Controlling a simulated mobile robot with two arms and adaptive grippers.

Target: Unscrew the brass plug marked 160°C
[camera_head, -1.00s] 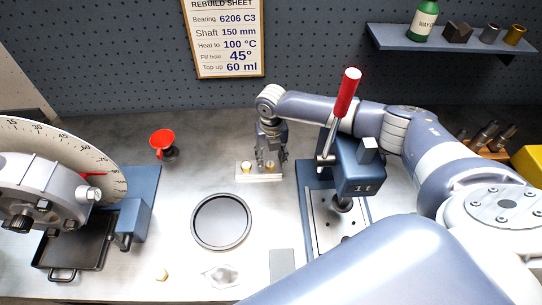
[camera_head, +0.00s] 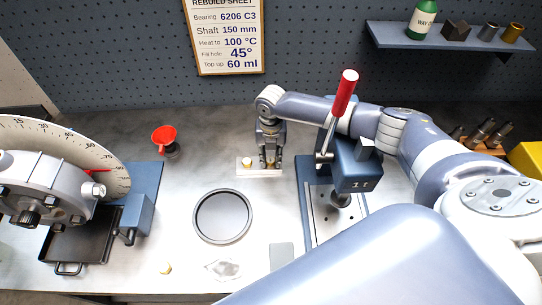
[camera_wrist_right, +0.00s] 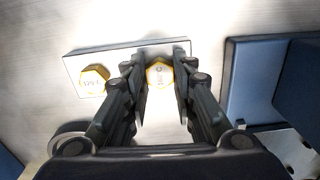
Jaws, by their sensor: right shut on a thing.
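A small pale plate (camera_head: 245,173) lies on the bench and carries two brass hex plugs. The left plug (camera_wrist_right: 94,79) stands free, and its marking is too blurred to read for sure. The other plug (camera_wrist_right: 160,73) has a marking turned sideways that I cannot read fully. My right gripper (camera_head: 269,162) points down at the right end of the plate and is shut on this right plug. In the right wrist view its fingers sit on both sides of the plug. The plug is seated at the plate. My left gripper is not in view.
A blue press with a red-handled lever (camera_head: 343,93) stands close right of the plate. A round dark tray (camera_head: 222,241) lies in front. A large dial machine (camera_head: 50,190) fills the far left. Bench between funnel and plate is clear.

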